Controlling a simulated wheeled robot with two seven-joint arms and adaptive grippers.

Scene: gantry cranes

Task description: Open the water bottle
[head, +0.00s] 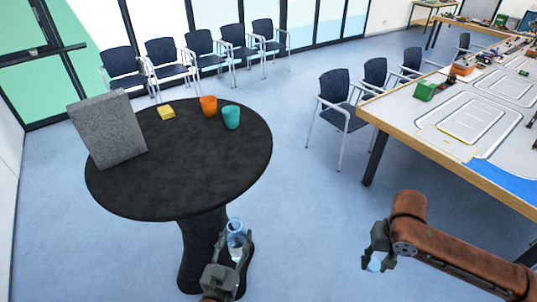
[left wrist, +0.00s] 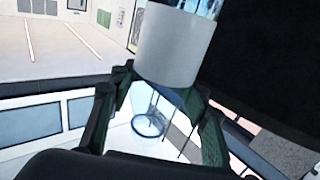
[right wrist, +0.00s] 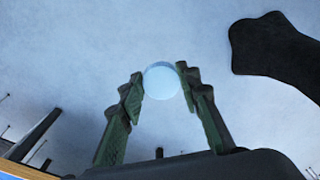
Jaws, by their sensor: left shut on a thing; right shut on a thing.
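The water bottle (head: 236,228) is clear blue with a white band, and is held in front of the round table. My left gripper (head: 238,246) is shut on it. In the left wrist view the bottle's white band (left wrist: 172,50) sits between the fingers; its top is out of frame there. My right gripper (head: 377,258) is off to the right, well apart from the bottle. It is shut on a small round pale-blue cap (right wrist: 161,80), which also shows below its fingers in the head view (head: 375,265). The bottle's mouth is too small to make out clearly.
A long wooden-edged table (head: 410,125) stands at the right. Open blue floor lies between the tables.

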